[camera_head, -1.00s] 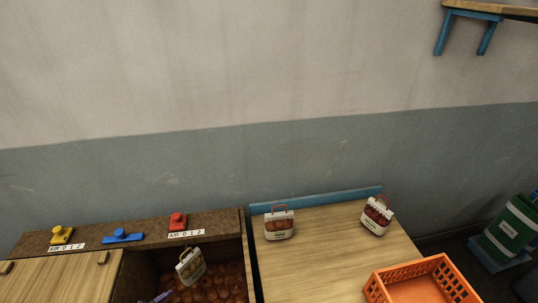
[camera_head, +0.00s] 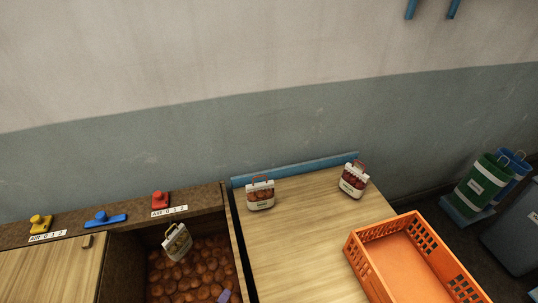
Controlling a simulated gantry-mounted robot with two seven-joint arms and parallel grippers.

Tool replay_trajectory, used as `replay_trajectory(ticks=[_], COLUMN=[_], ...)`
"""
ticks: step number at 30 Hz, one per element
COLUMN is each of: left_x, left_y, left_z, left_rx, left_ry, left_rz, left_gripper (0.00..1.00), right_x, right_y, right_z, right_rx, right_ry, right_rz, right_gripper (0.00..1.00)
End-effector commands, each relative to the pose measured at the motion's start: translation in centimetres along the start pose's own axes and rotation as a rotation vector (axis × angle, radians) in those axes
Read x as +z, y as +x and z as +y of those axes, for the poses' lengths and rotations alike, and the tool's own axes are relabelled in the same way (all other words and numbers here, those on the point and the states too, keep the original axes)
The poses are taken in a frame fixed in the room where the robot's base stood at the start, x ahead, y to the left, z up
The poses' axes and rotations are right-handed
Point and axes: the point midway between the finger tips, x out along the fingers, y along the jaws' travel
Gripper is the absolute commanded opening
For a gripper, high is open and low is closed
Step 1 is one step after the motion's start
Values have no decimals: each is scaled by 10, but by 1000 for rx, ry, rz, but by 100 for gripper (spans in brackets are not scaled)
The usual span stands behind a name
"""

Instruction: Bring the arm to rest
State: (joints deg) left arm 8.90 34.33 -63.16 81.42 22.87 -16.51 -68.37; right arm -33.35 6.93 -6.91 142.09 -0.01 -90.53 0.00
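Neither of my arms nor either gripper shows in the head view. Two small white sacks with red handles stand upright on the wooden table (camera_head: 285,240): one sack (camera_head: 260,194) near the back left and one sack (camera_head: 354,180) near the back right. A third sack (camera_head: 177,242), pale with a handle, is tilted inside the dark bin (camera_head: 128,262) above or on round brown produce (camera_head: 195,277). Whether anything holds it cannot be seen.
An orange crate (camera_head: 366,266) sits at the table's right front and looks empty. Yellow (camera_head: 40,224), blue (camera_head: 104,219) and red (camera_head: 160,200) knobs line the bin's back ledge. Green (camera_head: 480,184) and blue (camera_head: 518,168) bins stand at the right. The table's middle is clear.

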Motion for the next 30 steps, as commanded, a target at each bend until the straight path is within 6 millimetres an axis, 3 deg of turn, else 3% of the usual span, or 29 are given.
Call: replay_trajectory(ticks=[1, 4, 9, 15, 22, 30], left_x=[-7, -4, 26, 65, 100, 61], left_y=[-16, -51, -126, -209, -295, -282], left_z=[-2, -9, -17, -22, -27, -38], left_rx=[65, 201, 389, 497, 527, 561], left_ry=[-169, -500, -953, -1257, -1454, -1669], left_rz=[-9, -61, -221, -448, -705, -647], left_gripper=[96, 96, 96, 96, 96, 96], right_x=[0, 0, 0, 0, -1, -2], right_y=[0, 0, 0, 0, 0, 0], right_z=[1, 2, 2, 1, 0, -2], right_rx=[3, 6, 6, 2, -1, -6], right_ry=[-3, -6, -5, -2, 2, 9], right_rz=[-1, -1, -1, 0, 1, 3], right_gripper=[100, 100, 100, 100, 100, 100])
